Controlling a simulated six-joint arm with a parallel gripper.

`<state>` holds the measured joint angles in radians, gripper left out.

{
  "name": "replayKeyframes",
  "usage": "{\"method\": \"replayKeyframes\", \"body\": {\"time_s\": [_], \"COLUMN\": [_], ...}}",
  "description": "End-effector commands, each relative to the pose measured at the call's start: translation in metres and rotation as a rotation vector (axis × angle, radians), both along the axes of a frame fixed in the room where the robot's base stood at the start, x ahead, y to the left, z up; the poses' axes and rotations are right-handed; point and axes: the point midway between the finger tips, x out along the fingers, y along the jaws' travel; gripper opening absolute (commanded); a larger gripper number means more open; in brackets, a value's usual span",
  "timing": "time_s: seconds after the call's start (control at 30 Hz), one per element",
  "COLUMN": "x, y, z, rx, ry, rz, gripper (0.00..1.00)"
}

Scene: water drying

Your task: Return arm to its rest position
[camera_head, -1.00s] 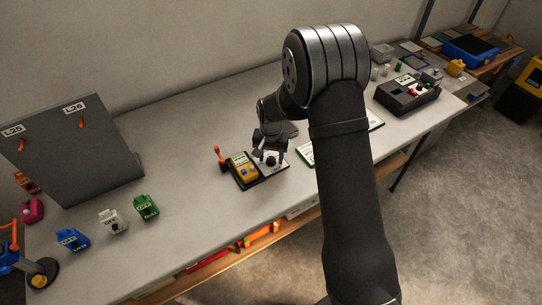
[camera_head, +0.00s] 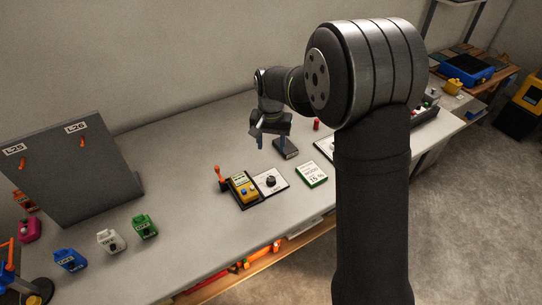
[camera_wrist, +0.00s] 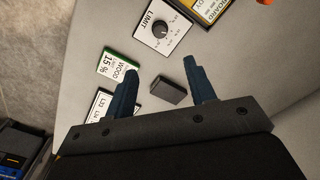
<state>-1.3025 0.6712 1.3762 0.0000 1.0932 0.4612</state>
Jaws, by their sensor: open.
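My gripper (camera_head: 269,140) is open and empty, raised above the table behind the yellow meter. In the wrist view its two blue fingers (camera_wrist: 165,88) stand apart with nothing between them held. A small dark block (camera_wrist: 171,91) lies on the table below, seen between the fingers; it also shows in the head view (camera_head: 286,149). The limit panel with a black knob (camera_head: 270,181) lies on the table, apart from my gripper. It also shows in the wrist view (camera_wrist: 160,30). The yellow meter (camera_head: 243,187) sits beside it.
A green-edged wood card (camera_head: 312,174) lies near the table's front edge. A grey panel (camera_head: 75,165) with orange hooks stands at left, with several coloured clip-like devices (camera_head: 110,240) before it. A red cylinder (camera_head: 317,125) stands near my arm.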

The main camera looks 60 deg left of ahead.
Motion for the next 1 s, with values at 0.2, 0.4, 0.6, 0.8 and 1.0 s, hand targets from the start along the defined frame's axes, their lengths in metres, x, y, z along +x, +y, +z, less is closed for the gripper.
{"method": "replayKeyframes", "body": {"time_s": [0.2,0.4,0.6,0.8,1.0], "x": [0.0,0.0,0.0,0.0,0.0], "y": [0.0,0.0,0.0,-0.001,-0.001], "z": [0.018,0.019,0.016,-0.006,-0.046], "rx": [0.0,-0.001,-0.001,-0.004,-0.006], "ry": [0.0,0.001,0.0,0.001,0.002], "rz": [0.0,0.0,0.0,0.0,0.0], "gripper": [0.5,0.5,0.5,0.5,0.5]}}
